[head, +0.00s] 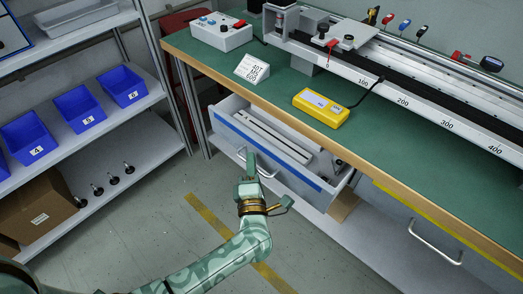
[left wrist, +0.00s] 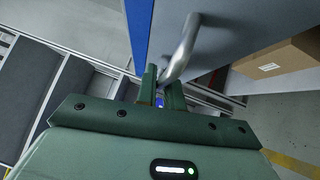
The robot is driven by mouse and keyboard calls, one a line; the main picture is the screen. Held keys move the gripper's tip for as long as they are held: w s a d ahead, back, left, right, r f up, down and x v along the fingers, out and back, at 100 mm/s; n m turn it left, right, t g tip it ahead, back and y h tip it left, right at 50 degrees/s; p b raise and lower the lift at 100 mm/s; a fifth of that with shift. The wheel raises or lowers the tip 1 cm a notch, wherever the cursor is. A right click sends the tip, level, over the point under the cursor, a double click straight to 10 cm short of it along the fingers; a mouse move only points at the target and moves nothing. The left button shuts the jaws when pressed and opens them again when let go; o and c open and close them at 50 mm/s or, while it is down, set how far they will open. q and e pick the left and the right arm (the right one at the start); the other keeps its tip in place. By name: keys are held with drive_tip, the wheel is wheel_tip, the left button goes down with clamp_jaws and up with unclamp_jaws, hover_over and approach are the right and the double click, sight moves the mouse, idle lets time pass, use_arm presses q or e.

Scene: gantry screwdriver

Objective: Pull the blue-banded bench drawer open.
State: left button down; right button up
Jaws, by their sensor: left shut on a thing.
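The blue-banded drawer (head: 295,182) hangs under the green-topped bench and stands pulled out, with long grey bars lying inside. Its blue band (left wrist: 140,28) and front panel (left wrist: 235,35) also show in the left wrist view. The bar handle (left wrist: 184,48) is on the drawer front. My left gripper (head: 249,170) is at the front of the drawer. In the left wrist view its fingers (left wrist: 163,88) are shut on the lower end of the handle. In the head view the gripper hides part of the handle. My right gripper is not in view.
The bench top (head: 216,58) carries a yellow device (head: 321,107) and a long ruled rail. A second drawer with a yellow band (head: 425,217) is at the right. A shelf with blue bins (head: 80,108) and a cardboard box (head: 38,207) stands left. The floor between is clear.

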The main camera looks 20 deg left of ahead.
use_arm(q)
drive_tip(key=s+a+p, duration=0.3)
drive_tip(key=s, duration=0.7)
drive_tip(key=s+a+p, duration=0.3)
drive_tip(key=s+a, duration=0.1)
drive_tip(key=s, duration=0.7)
drive_tip(key=shift+s+a+f+p, duration=0.15)
drive_tip(key=shift+s+a+p, duration=0.05)
drive_tip(key=shift+a+p, duration=0.15)
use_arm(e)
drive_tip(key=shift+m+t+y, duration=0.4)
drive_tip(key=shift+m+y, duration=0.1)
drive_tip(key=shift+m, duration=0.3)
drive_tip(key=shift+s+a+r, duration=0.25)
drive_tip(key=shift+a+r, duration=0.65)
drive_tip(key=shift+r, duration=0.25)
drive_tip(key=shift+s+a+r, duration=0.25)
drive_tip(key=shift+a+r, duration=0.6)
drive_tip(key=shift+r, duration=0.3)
use_arm(q)
drive_tip(key=c, duration=1.5)
unclamp_jaws()
drive_tip(key=shift+w, duration=0.1)
drive_tip(key=shift+c, duration=0.2)
